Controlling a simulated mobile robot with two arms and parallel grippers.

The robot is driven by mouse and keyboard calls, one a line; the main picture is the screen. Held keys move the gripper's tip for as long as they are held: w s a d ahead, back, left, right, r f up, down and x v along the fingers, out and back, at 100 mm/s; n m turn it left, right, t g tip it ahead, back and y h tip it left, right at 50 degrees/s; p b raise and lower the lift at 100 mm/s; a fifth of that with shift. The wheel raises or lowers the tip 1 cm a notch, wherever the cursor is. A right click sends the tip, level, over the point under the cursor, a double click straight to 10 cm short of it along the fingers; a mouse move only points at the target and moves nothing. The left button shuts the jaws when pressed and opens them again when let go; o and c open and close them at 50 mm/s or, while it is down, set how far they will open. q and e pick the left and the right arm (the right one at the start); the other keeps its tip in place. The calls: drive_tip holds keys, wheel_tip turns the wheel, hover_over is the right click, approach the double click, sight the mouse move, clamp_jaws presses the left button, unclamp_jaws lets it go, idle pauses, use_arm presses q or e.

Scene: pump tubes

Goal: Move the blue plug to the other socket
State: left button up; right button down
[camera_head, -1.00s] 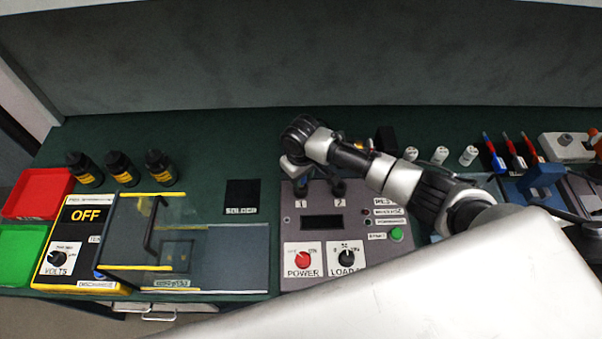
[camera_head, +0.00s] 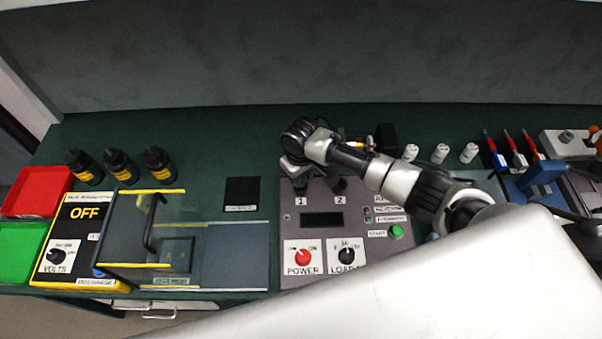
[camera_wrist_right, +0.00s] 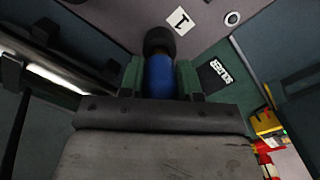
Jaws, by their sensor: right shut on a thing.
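The blue plug (camera_wrist_right: 159,78) is between the two fingers of my right gripper (camera_wrist_right: 158,80) in the right wrist view. The gripper is shut on it. The plug's far end meets a dark round socket piece (camera_wrist_right: 159,41) beside the label 1 (camera_wrist_right: 180,21); I cannot tell how deep it sits. In the head view my right gripper (camera_head: 297,178) is over the top left of the grey panel (camera_head: 375,225), near the 1 mark, and the plug is hidden there. A dark socket (camera_head: 338,184) shows above the 2 mark. My left gripper is not in view.
The panel carries a red POWER knob (camera_head: 303,257), a LOAD knob (camera_head: 346,256) and a green button (camera_head: 396,231). A clear-lidded box (camera_head: 150,240) and black square pad (camera_head: 242,192) lie to its left. White cylinders (camera_head: 440,153) stand behind my arm.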

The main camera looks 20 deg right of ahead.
drive_tip(key=shift+f+b, duration=0.65)
drive_tip(key=shift+f, duration=0.55)
drive_tip(key=c, duration=0.7)
unclamp_jaws()
wheel_tip(320, 180, up, 11)
drive_tip(key=shift+f+b, duration=0.1)
drive_tip(key=shift+b, duration=0.7)
